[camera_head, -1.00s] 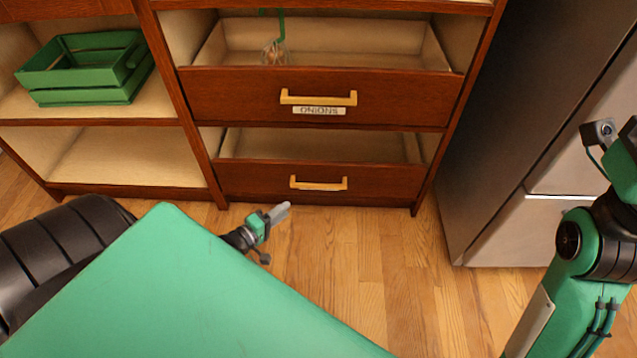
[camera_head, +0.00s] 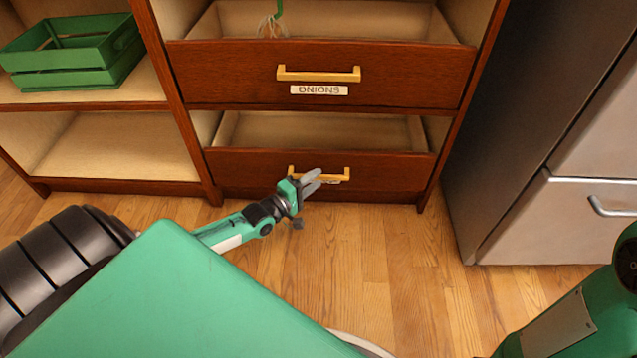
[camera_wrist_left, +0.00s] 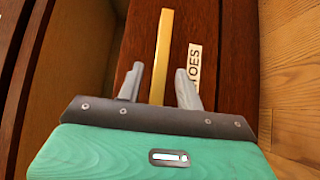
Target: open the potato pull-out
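The potato pull-out (camera_head: 390,168) is the lower dark-wood drawer front in the head view, with a yellow bar handle (camera_head: 342,171). In the left wrist view its label (camera_wrist_left: 195,65) shows the letters "TOES" beside the handle (camera_wrist_left: 162,50). My left gripper (camera_head: 314,180) is at the handle's left part. In the left wrist view the left gripper (camera_wrist_left: 157,88) is open, one finger on each side of the handle, with gaps on both sides. My right arm (camera_head: 580,310) shows at the lower right; its gripper is out of view.
The onions pull-out (camera_head: 420,75) with its own yellow handle (camera_head: 318,74) is above. A green crate (camera_head: 75,55) sits on a shelf at left. A grey fridge (camera_head: 535,110) stands at right. The wooden floor (camera_head: 390,250) in front is clear.

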